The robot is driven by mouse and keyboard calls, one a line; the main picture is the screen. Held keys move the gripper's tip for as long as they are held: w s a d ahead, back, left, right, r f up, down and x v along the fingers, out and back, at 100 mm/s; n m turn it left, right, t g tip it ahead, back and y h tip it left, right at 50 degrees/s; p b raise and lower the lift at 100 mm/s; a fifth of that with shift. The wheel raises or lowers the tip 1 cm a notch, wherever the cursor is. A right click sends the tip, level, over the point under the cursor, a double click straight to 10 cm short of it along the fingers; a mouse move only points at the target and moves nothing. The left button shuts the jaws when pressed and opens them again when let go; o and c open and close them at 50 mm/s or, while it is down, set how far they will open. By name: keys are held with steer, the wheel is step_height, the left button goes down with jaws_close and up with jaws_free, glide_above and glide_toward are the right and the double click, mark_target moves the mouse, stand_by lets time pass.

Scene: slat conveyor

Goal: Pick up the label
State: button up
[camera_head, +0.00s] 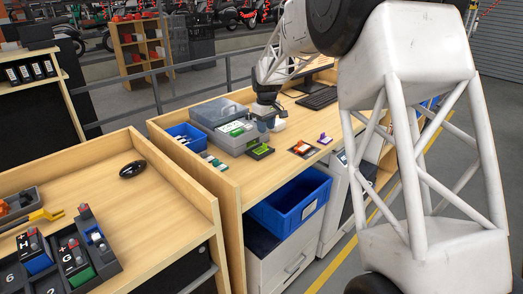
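My gripper (268,113) is above the wooden desk, in front of the grey boxes and pointing down. Its fingertips are too small and too dark to show whether they are open or shut. A small whitish piece (279,125) is right by the fingertips; I cannot tell whether it is held. Small flat pieces lie on the desk: a green piece on a black base (260,151) just below my gripper, an orange-and-white piece on a dark base (302,149), and a purple piece (325,139) to the right. I cannot tell which of these is the label.
Grey boxes (219,113) and a blue bin (185,134) stand at the desk's left. A keyboard (318,98) lies at the back. A blue crate (290,205) is below the desk's front edge. The nearer table holds a black mouse (132,169) and a dark tray (103,262).

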mark_target(261, 148)
steer(key=shift+f, duration=1.2)
steer(key=shift+f, duration=2.6)
jaws_close()
